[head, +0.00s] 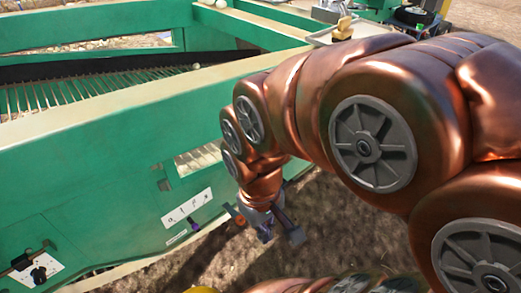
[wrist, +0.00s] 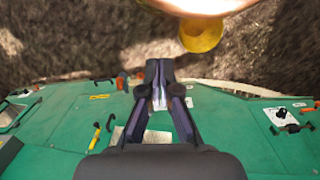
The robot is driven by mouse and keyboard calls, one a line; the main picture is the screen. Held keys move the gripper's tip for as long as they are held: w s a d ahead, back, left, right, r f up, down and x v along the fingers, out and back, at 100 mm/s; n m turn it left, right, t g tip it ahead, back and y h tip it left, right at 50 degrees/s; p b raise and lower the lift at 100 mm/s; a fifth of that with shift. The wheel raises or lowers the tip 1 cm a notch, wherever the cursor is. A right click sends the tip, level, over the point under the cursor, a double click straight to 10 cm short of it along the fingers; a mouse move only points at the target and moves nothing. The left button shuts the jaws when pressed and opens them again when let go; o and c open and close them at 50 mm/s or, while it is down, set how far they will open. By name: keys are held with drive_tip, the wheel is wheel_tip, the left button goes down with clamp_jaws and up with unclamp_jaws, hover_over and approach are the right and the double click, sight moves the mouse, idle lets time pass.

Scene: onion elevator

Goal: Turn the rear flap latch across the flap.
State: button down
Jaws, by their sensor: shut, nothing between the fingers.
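My gripper (head: 270,232) is shut and empty, pointing down beside the green side wall (head: 110,195) of the machine. Its dark fingers (wrist: 160,70) meet in the middle of the wrist view, over the edge between green panel and soil. A dark latch-like handle on a white plate (head: 40,270) is at the lower left in the head view. A similar black handle (wrist: 292,127) is at the right in the wrist view, apart from the fingers. I cannot tell which fitting is the rear flap latch, nor make out the flap's outline.
A white label plate (head: 187,207) and a small purple-dark handle (head: 194,224) are on the wall left of my gripper. An orange part (wrist: 122,80) and a yellow handle (wrist: 96,135) lie left of the fingers. Brown soil (head: 345,225) is open beside the machine.

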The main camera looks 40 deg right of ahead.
drive_tip(key=w+d+f+n+t+h+b, duration=0.1)
drive_tip(key=w+d+f+n+t+b, duration=0.5)
drive_tip(key=w+d+f+b, duration=0.6)
drive_tip(key=w+d+f+n+t+h+b, duration=0.1)
drive_tip(key=w+d+f+n+t+b, duration=0.5)
drive_tip(key=w+d+f+t+b, duration=0.5)
drive_tip(key=w+d+f, duration=0.2)
drive_tip(key=w+f, duration=0.1)
drive_tip(key=w, duration=0.2)
drive_tip(key=w+d+f+b, duration=0.1)
drive_tip(key=w+d+f, duration=0.2)
drive_tip(key=w, duration=0.2)
drive_tip(key=shift+w+t, duration=0.3)
drive_tip(key=shift+w+a, duration=0.1)
drive_tip(key=w+d+f+b, duration=0.1)
drive_tip(key=w+d, duration=0.3)
drive_tip(key=w, duration=0.8)
drive_tip(key=shift+d+f, duration=0.25)
drive_tip(key=shift+f, duration=0.45)
